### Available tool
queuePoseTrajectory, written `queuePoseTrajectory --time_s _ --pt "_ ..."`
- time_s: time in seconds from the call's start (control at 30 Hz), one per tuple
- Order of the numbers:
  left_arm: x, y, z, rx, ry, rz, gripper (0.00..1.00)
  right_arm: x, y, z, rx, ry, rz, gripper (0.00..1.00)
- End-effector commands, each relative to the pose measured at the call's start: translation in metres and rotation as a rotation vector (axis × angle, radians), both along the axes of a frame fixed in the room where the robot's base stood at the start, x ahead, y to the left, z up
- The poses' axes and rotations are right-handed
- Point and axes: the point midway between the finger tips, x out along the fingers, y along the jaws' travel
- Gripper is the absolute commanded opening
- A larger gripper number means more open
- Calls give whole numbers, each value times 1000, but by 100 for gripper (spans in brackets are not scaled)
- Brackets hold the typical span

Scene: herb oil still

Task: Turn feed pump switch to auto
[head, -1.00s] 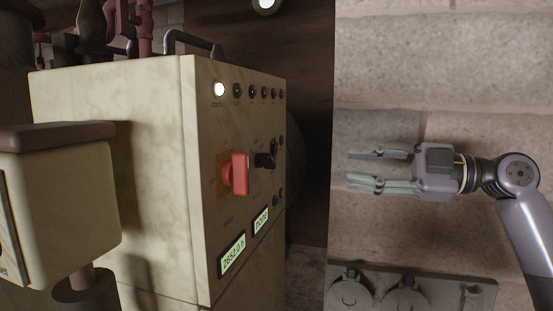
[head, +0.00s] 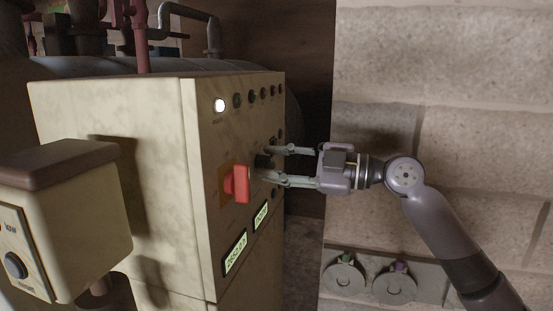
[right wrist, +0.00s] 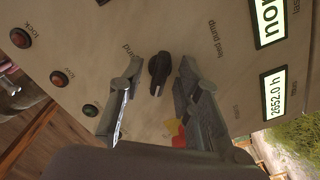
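The feed pump switch is a black rotary knob (right wrist: 159,75) on the cream control panel (right wrist: 215,60), with "feed pump" lettered beside it in the right wrist view. In the head view the knob (head: 262,161) is small and partly hidden by my fingers. My right gripper (head: 264,162) is open at the panel face. In the right wrist view its fingers (right wrist: 160,66) stand on either side of the knob with a gap on both sides, so it is not gripped. The "auto" marking cannot be read. My left gripper is out of view.
A red main switch (head: 237,184) on a yellow plate sits close to my lower finger. Indicator lamps (head: 250,97) run along the panel top, and two lit displays (head: 235,252) sit below. A cream box (head: 65,215) juts out at left. A stone wall (head: 440,70) stands at right.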

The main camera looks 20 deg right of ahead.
Motion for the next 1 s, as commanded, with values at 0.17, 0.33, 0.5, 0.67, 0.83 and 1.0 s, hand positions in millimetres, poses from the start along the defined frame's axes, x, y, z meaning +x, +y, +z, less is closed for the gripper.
queuePoseTrajectory --time_s 0.17,0.33,0.5,0.67,0.83,1.0 --pt "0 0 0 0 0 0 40 0 0 0 0 0 0 29" --pt "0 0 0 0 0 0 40 0 0 0 0 0 0 18" --pt "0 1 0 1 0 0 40 0 0 0 0 0 0 7" --pt "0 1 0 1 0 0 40 0 0 0 0 0 0 0" --pt "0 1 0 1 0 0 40 0 0 0 0 0 0 0" --pt "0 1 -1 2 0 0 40 0 0 0 3 5 0 0"
